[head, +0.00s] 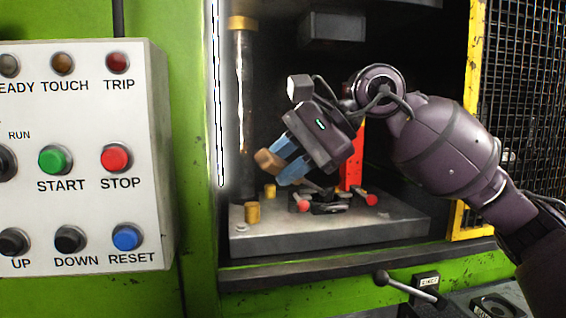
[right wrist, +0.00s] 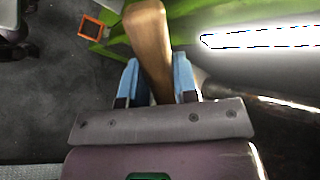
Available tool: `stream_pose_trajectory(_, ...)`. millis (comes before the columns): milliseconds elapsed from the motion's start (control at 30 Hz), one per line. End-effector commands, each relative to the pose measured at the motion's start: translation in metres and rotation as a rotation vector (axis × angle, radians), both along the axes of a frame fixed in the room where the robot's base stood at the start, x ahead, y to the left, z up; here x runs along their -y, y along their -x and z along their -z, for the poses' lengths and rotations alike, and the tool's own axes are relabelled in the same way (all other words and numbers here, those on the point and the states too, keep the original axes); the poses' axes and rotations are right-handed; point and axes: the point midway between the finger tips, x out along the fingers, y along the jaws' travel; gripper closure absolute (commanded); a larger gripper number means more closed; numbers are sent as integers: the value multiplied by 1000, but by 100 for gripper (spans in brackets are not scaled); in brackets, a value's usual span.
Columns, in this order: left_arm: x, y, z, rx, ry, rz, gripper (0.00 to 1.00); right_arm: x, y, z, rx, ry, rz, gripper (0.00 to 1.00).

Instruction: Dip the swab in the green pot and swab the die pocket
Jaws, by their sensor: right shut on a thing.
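My right gripper (head: 278,161) is inside the press opening, above the left part of the grey die bed (head: 375,226). Its blue fingers are shut on the brown wooden handle of the swab (head: 267,160), which also shows between the fingers in the right wrist view (right wrist: 150,45). The swab's far end is not clear in either view. The dark die pocket (head: 328,206) lies on the bed, below and right of the fingers; I cannot tell whether the swab touches it. I cannot make out the green pot. My left gripper is not in view.
Red-tipped parts (head: 371,199) and a red upright (head: 352,160) stand by the pocket. Brass pegs (head: 252,212) and a column (head: 242,100) are at the left. A button panel (head: 85,165) is outside at left, a yellow-framed mesh guard (head: 475,110) at right, and a lever (head: 410,287) below.

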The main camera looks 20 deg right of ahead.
Motion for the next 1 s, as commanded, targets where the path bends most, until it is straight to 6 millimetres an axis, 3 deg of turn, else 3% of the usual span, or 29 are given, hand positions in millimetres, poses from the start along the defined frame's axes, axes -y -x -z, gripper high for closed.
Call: stream_pose_trajectory(1000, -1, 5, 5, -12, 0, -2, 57, 2, -11, -2, -1, -1, 0, 100)
